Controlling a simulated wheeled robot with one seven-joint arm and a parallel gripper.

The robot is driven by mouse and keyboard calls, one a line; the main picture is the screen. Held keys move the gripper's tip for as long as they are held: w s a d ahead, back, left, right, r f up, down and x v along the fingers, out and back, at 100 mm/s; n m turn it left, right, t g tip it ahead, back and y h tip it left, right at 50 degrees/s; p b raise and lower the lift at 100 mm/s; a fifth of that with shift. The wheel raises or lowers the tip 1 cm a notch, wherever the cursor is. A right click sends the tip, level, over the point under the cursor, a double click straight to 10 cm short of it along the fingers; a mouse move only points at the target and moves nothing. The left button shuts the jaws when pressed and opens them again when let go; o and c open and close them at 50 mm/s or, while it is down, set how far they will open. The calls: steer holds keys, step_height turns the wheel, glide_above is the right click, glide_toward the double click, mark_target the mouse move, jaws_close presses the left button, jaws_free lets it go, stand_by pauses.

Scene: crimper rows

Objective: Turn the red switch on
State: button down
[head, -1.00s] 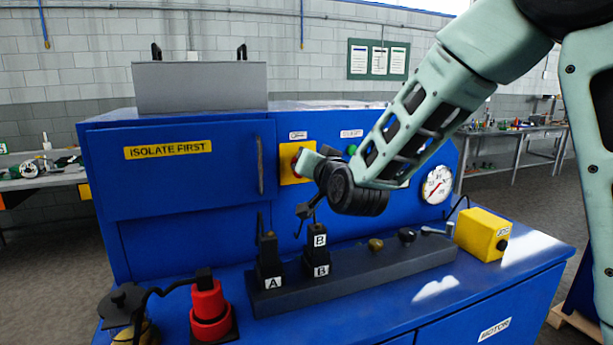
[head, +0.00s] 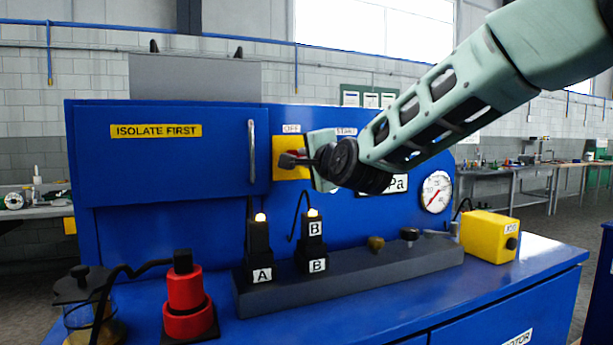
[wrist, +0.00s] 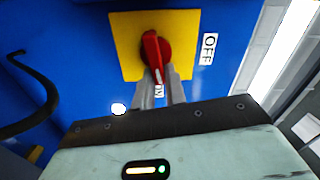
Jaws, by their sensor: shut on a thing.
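The red switch (wrist: 154,52) sits on a yellow plate (wrist: 126,30) in the wrist view, with an OFF label (wrist: 208,48) beside it. Its handle points toward a second label, probably ON, partly hidden by my fingers. My gripper (wrist: 160,88) is shut on the red handle, one finger on each side of its end. In the head view the yellow plate (head: 281,172) is on the blue cabinet front, and my gripper (head: 288,160) covers most of the switch.
Black plugs A (head: 258,245) and B (head: 312,240) stand below on a dark rail, with lit lamps on top. A red connector (head: 187,300), a jar (head: 88,305) and a yellow box (head: 487,237) stand on the blue bench. A gauge (head: 436,192) is to the right.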

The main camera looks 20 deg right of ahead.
steer(key=shift+f+m+b, duration=0.35)
steer(key=shift+m+b, duration=0.75)
steer(key=shift+b, duration=0.25)
steer(key=c, duration=1.4)
jaws_free()
steer(key=shift+c, duration=0.2)
steer(key=shift+r, duration=0.1)
